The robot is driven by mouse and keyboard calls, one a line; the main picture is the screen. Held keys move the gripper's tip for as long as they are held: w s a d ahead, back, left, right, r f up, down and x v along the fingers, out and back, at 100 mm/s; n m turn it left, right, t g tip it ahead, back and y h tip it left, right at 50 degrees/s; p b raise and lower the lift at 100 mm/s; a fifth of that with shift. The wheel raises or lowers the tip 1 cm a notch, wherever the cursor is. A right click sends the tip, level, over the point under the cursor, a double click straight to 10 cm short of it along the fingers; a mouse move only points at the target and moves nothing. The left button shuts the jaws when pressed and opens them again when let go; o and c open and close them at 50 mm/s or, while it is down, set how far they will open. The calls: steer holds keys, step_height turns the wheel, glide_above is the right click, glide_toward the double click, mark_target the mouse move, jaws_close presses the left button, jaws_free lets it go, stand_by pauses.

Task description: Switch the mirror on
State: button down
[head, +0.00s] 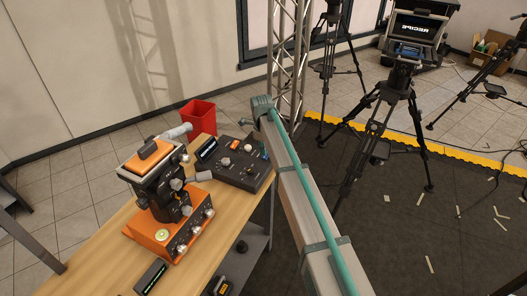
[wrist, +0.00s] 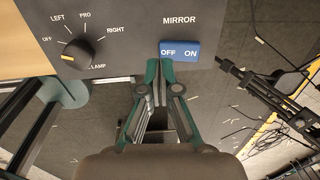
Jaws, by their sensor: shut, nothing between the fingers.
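In the wrist view, a blue rocker switch (wrist: 180,50) sits on a dark panel (wrist: 120,18) under the white label MIRROR. Its left half reads OFF and its right half ON; I cannot tell which half is pressed in. My gripper (wrist: 160,64) has teal fingers shut together and empty. The fingertips are at the lower edge of the OFF half in the picture; I cannot tell whether they touch it. In the head view, the dark control box (head: 235,172) lies on the wooden table, and my arm hides part of that area.
A black lamp knob (wrist: 77,53) with OFF, LEFT, PRO and RIGHT marks is left of the switch. An orange device with knobs (head: 165,232) stands on the table (head: 108,268) beside the box. A red bin (head: 199,116) is behind. Tripods (head: 385,120) stand at right.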

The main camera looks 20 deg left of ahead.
step_height(320, 180, up, 13)
steer(key=s+b, duration=0.2)
steer(key=shift+s+a+f, duration=0.15)
steer(key=shift+s+f, duration=0.05)
steer(key=shift+s, duration=0.15)
